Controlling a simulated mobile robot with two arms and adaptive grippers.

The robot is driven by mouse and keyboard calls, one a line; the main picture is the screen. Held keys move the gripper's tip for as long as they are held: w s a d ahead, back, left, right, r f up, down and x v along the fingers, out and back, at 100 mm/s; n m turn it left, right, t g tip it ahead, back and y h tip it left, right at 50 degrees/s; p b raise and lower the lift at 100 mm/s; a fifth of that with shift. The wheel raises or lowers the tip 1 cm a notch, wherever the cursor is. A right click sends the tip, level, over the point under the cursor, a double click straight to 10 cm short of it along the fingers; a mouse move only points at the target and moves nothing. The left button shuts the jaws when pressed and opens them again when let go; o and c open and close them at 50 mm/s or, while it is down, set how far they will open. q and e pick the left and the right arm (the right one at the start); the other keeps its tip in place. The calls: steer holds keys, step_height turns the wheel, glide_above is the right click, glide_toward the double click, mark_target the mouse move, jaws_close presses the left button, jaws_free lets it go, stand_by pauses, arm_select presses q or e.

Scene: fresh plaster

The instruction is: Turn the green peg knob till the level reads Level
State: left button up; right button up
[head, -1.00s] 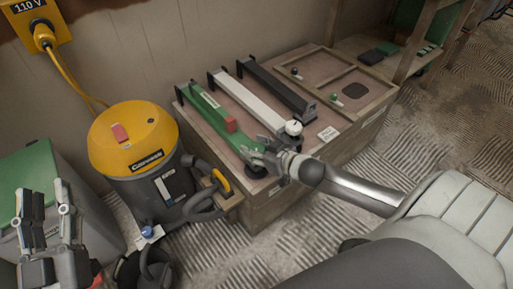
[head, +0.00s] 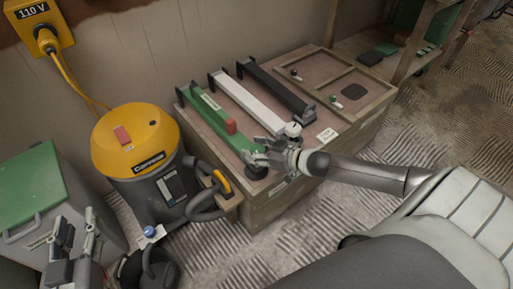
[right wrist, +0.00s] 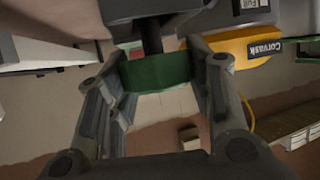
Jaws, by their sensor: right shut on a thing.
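My right gripper (head: 256,158) is at the bar's near end, above a dark round foot (head: 255,172). In the right wrist view the green peg knob (right wrist: 158,71) sits between its fingers, joined to a dark post; the gripper is shut on it. In the head view the arm hides the knob. I cannot make out any level reading. My left gripper (head: 77,236) is empty, fingers apart, at the lower left.
A white bar (head: 245,104) and a black bar (head: 278,90) lie beside the green one, the white one with a white knob (head: 293,129). A yellow vacuum cleaner (head: 133,135) stands left of the crate. A small card (head: 327,135) sits near the crate's front edge.

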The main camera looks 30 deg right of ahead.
steer(key=shift+w+d+r+n+y, duration=0.1)
steer(key=shift+n+y, duration=0.5)
steer(key=shift+n+g+y, duration=0.9)
steer(key=shift+n+y, duration=0.2)
arm_select(q)
steer(key=shift+r, duration=0.3)
steer(key=shift+f, duration=0.2)
arm_select(e)
steer(key=shift+n+g+y, duration=0.4)
steer(key=shift+n+y, duration=0.1)
steer(key=o, duration=1)
steer(key=v, duration=1.2)
